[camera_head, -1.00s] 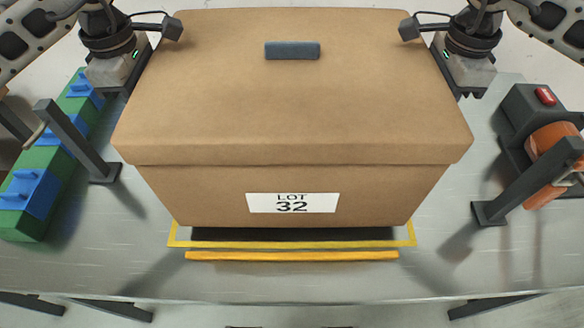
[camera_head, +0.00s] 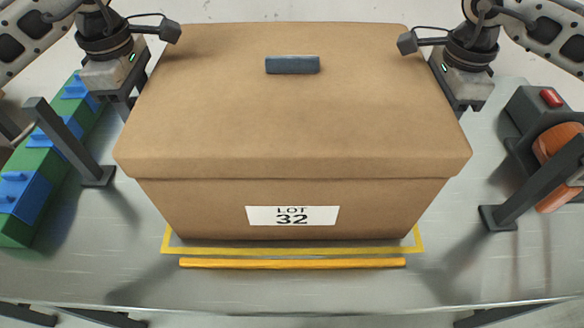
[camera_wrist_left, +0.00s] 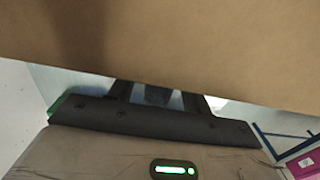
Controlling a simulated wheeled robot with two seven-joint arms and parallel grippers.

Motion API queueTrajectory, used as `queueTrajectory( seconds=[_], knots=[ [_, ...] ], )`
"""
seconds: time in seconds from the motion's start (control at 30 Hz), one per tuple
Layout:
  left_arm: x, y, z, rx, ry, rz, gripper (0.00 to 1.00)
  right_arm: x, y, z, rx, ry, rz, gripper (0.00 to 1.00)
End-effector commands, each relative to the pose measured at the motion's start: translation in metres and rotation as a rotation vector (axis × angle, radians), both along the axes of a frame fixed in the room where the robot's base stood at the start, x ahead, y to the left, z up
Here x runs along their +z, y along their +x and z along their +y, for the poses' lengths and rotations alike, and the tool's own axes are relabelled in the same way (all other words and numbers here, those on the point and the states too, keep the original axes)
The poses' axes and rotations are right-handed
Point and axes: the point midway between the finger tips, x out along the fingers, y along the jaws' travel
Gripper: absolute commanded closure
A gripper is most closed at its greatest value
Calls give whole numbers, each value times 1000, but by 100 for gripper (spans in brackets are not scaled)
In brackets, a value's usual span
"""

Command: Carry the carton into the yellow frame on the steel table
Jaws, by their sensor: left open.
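My left gripper (camera_head: 127,103) is open at the carton's left side. My right gripper (camera_head: 464,100) is at the right side; its finger gap is unclear. The carton wall (camera_wrist_left: 190,45) fills the top of the left wrist view; contact there is hidden.
An orange-yellow bar (camera_head: 292,263) lies just in front of the frame. Green and blue blocks (camera_head: 28,195) and a dark post (camera_head: 70,145) stand left. A dark machine with an orange roll (camera_head: 560,160) and another post (camera_head: 535,185) stand right.

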Motion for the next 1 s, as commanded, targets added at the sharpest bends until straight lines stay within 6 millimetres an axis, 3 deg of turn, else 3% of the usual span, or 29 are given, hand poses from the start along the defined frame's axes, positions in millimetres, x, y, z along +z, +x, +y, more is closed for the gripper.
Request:
queueTrajectory(
  seconds=[0.2,0.4,0.73,1.0],
  knots=[
    [49,1,-1,-1,-1,-6,51,0,0,0,0,0,0,51],
    [86,1,0,0,0,-6,51,0,0,0,0,0,0,51],
    [104,0,0,0,0,-1,51,11,1,1,0,2,-2,51],
    [103,0,0,0,-1,0,51,65,1,1,2,2,-5,51]
  ],
)
